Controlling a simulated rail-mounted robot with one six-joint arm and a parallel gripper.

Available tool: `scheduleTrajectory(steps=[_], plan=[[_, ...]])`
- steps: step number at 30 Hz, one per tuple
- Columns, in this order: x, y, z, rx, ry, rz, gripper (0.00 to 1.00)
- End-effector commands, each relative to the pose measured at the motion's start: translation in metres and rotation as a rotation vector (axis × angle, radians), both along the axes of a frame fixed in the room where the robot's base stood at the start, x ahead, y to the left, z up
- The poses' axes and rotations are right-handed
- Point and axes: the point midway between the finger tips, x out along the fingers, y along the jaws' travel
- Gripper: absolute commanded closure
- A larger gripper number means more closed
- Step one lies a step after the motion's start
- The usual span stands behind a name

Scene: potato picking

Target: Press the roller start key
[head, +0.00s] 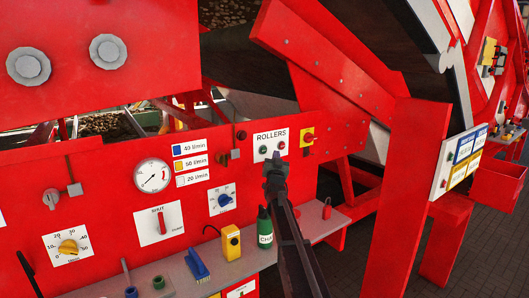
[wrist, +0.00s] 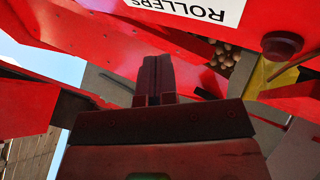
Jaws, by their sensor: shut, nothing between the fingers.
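The white ROLLERS plate (head: 270,137) is on the red machine panel in the head view, with a green key (head: 263,149) on its left and a second key (head: 281,145) on its right. The second key's colour is hard to tell. My gripper (head: 277,156) is shut and empty, its tip at the plate's lower edge, just below and between the two keys. I cannot tell whether it touches the panel. In the wrist view the shut fingers (wrist: 157,60) point up, and the ROLLERS plate (wrist: 205,8) shows upside down at the top, its keys out of frame.
A yellow-backed red switch (head: 307,137) sits right of the plate, and a dark red knob (head: 241,135) sits left. Below, a grey shelf (head: 185,283) holds a green bottle (head: 264,228), a yellow device (head: 231,242) and a blue brush (head: 197,264). A red post (head: 402,190) stands on the right.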

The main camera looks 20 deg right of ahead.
Motion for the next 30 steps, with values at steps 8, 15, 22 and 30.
scheduleTrajectory(steps=[8,15,22,30], plan=[[0.037,0.007,0.0,0.0,0.0,0.0,1.0],[0.045,0.01,0.0,0.001,0.0,0.0,1.0],[0.045,0.01,0.0,0.0,0.0,0.0,1.0],[0.045,0.01,0.0,0.0,0.0,0.0,1.0]])
